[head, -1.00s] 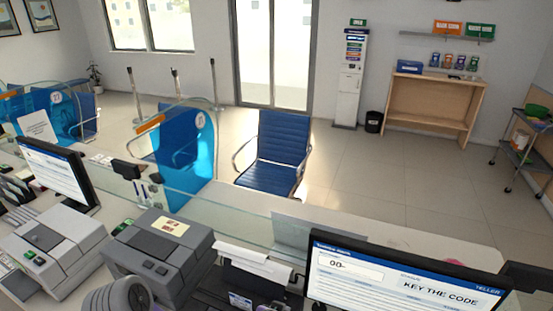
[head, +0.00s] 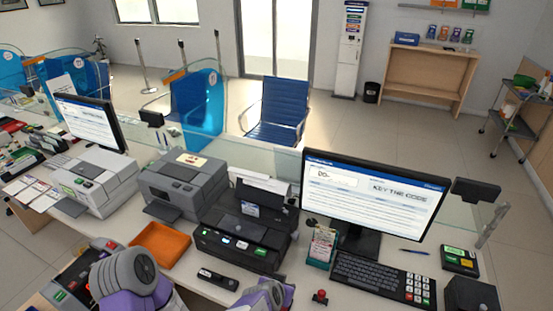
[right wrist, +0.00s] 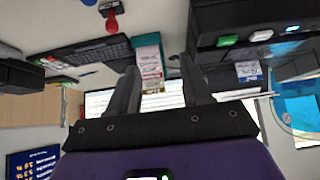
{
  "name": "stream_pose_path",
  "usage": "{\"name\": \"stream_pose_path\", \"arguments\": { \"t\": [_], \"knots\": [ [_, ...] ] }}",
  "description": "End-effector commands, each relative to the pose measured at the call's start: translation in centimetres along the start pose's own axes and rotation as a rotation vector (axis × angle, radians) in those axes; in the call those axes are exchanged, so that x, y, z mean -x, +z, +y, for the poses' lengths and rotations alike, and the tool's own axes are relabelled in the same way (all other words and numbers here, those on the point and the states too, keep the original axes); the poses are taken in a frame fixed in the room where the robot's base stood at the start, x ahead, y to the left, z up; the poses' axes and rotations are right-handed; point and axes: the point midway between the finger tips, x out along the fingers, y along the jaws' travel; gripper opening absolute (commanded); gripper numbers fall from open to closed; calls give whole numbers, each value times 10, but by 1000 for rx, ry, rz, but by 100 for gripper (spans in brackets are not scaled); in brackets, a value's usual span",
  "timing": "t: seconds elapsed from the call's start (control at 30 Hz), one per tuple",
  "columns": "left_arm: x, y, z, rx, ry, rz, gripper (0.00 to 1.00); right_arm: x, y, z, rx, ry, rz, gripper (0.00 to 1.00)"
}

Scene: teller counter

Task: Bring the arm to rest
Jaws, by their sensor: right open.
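My right gripper (right wrist: 159,66) shows in the right wrist view with its two dark fingers apart. Nothing is between the fingertips that I can see as held; a small leaflet holder (right wrist: 149,60) shows beyond them. In the head view, grey and purple links of my arms show at the bottom edge, low in front of the counter (head: 205,283). The fingers of my right gripper do not show there. My left gripper is not in view.
On the counter stand a black printer (head: 240,230), an orange tray (head: 160,244), a teller monitor (head: 375,195), a keyboard (head: 370,276), a red-topped stamp (head: 320,296) and the leaflet holder (head: 321,247). A glass screen edges the far side. A blue chair (head: 277,110) stands beyond.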

Motion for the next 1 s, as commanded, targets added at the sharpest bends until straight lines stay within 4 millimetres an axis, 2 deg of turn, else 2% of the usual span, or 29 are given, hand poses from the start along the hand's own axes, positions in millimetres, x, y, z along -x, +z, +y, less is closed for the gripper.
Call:
{"name": "stream_pose_path", "arguments": {
  "t": [0.1,0.27,0.47,0.57,0.73,0.83,1.0],
  "knots": [
    [-6,0,-2,0,0,-1,34,-23,16,21,17,34,-53,49],
    [-12,-1,-4,0,0,1,34,-50,40,47,46,68,-129,49],
    [-21,-1,-8,0,0,0,34,-82,82,84,82,99,-254,49],
    [-28,-1,-11,0,0,-1,34,-100,112,107,102,103,-341,49],
    [-43,-2,-16,0,0,0,34,-121,176,142,128,60,-516,49],
    [-52,-2,-19,0,0,0,34,-126,209,154,129,7,-605,49],
    [-66,-3,-25,0,0,0,34,-125,253,161,109,-122,-713,49]
  ]
}}
